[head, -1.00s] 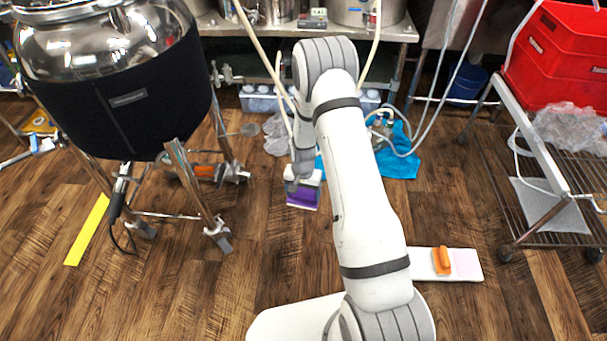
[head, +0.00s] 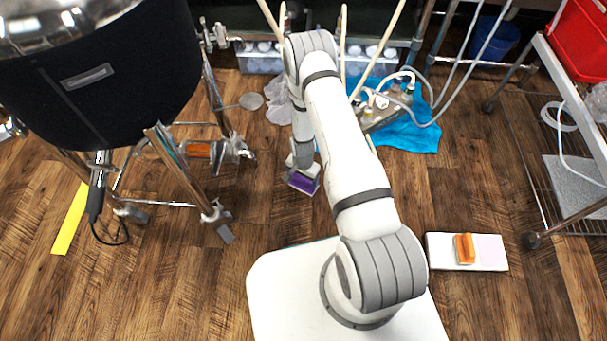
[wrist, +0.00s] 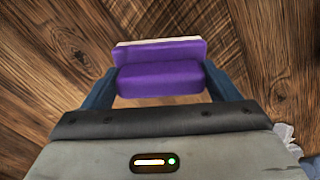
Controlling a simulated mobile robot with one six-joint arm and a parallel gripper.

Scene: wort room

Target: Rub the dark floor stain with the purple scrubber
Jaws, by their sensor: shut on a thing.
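The purple scrubber (head: 303,183) is a small purple block with a pale layer, low over the wood floor between the kettle's legs and the blue cloth. My gripper (head: 304,166) is shut on it from above. In the wrist view the scrubber (wrist: 160,78) sits between the two dark fingers of my gripper (wrist: 160,88), with floorboards beyond it. I cannot tell whether its underside touches the floor. I cannot tell a dark stain from the dark wood grain in either view; floor beneath the scrubber and my arm is hidden.
A black-jacketed kettle (head: 95,85) on metal legs stands at left. A blue cloth (head: 410,130) with a fitting lies behind my arm. A wire cart (head: 575,200) stands at right. Front floor is open.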

